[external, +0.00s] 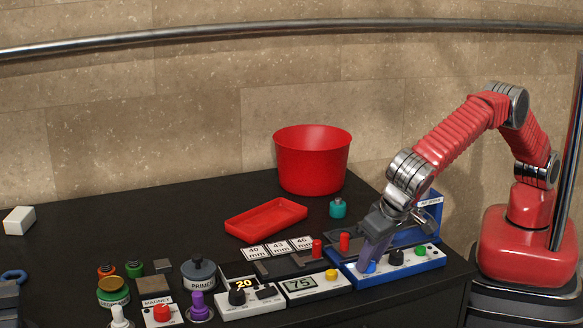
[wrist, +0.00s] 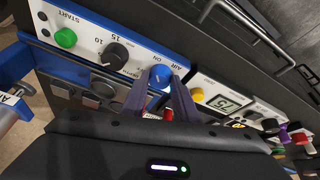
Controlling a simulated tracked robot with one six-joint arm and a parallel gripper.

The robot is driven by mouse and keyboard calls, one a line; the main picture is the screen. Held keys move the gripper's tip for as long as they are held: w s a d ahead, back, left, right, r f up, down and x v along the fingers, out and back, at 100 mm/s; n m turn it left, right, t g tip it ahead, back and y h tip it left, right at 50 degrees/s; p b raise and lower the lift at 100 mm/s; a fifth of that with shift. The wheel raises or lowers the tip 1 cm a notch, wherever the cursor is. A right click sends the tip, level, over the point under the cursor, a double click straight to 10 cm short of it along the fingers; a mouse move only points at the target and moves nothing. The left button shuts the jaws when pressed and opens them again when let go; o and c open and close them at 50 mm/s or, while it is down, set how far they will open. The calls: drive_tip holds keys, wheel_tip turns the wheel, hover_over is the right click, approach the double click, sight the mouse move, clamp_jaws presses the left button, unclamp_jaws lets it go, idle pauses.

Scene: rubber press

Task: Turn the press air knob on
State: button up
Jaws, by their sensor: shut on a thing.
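The press air knob (wrist: 160,75) is a round blue knob on the white front of the blue-framed press panel (external: 400,270), beside the words AIR and ON. It also shows low on the panel in the external view (external: 370,268). My gripper (wrist: 159,88) points down at the panel, with its purple-grey fingers on either side of the blue knob and shut on it. In the external view my gripper (external: 371,258) partly covers the knob. I cannot tell which way the knob is turned.
A black dial (wrist: 114,55) and a green START button (wrist: 65,38) share the panel. A panel reading 75 (external: 302,284) with a yellow button (external: 331,274) stands to its left. A red tray (external: 265,218) and a red bucket (external: 312,160) are behind.

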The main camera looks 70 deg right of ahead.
idle(0.4)
drive_tip(key=o, duration=1)
drive_tip(key=shift+o, duration=0.2)
drive_tip(key=v, duration=1.3)
drive_tip(key=shift+r, duration=0.3)
drive_tip(key=shift+a, duration=0.1)
